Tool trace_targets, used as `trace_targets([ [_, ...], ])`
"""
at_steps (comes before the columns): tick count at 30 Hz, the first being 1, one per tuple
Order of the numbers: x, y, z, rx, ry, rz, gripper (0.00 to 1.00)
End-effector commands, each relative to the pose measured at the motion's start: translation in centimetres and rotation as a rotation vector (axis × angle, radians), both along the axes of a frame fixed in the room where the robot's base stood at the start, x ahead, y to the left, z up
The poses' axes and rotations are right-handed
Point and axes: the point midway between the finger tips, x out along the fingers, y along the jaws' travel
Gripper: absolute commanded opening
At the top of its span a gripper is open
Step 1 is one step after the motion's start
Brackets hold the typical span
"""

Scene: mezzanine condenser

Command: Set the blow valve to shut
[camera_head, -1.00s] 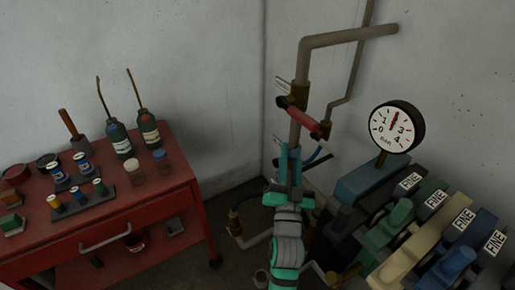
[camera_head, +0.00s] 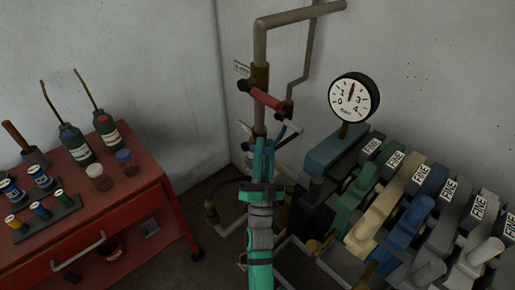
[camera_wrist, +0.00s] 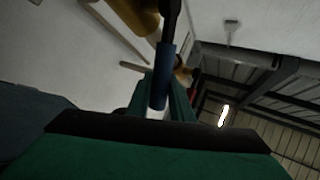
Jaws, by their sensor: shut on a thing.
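Two lever valves sit on a vertical pipe (camera_head: 259,45) in the corner. The upper one has a red handle (camera_head: 265,98) slanting down to the right. The lower one has a blue handle (camera_head: 289,134), mostly hidden by my gripper in the head view. Small tags stand beside both valves; I cannot read which one is the blow valve. My gripper (camera_head: 264,148) points up at the lower valve with its green fingers around the blue handle. In the wrist view the blue handle (camera_wrist: 161,78) is between the fingers, below a dark stem and a brass body (camera_wrist: 139,14).
A red cart (camera_head: 115,215) with bottles and small cans stands at the left. A dial gauge (camera_head: 354,99) and a row of coloured levers marked FINE (camera_head: 405,215) fill the right. Walls close the corner behind the pipe. Bare floor shows between cart and pipe.

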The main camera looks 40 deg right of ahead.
Motion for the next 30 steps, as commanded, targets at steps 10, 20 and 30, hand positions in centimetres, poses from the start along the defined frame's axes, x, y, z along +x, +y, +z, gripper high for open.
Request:
trace_targets([
  [10,-0.1,0.0,0.2,-0.002,-0.005,-0.002,0.0],
  [20,0.0,0.0,0.1,-0.001,-0.002,0.0,0.28],
  [30,-2.2,2.1,-2.1,-0.001,-0.002,0.001,0.28],
])
